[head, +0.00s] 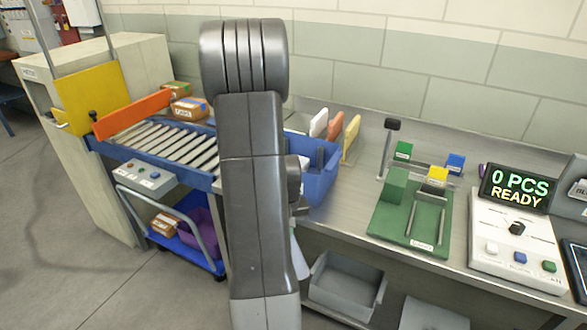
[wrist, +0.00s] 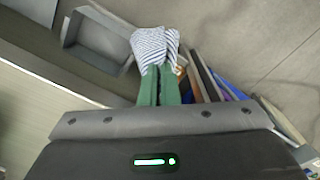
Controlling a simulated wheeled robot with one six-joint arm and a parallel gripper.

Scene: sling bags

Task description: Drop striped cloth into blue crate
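The striped cloth (wrist: 153,46), white with dark stripes, is pinched between the green fingers of my gripper (wrist: 157,72) in the wrist view. It bunches out beyond the fingertips and spreads to both sides. My gripper is shut on it. In the head view my arm hides the gripper, and I cannot make out the cloth there. The blue crate (head: 323,183) stands at the left end of the metal bench in the head view, partly behind my arm. Its contents are mostly hidden. I cannot tell the crate for sure in the wrist view.
A roller conveyor (head: 172,143) lies left of my arm, with a blue cart (head: 188,262) below. Right of the crate are a green fixture (head: 386,224) and a display (head: 518,188). A grey bin (head: 345,287) sits under the bench; a grey bin also shows in the wrist view (wrist: 97,42).

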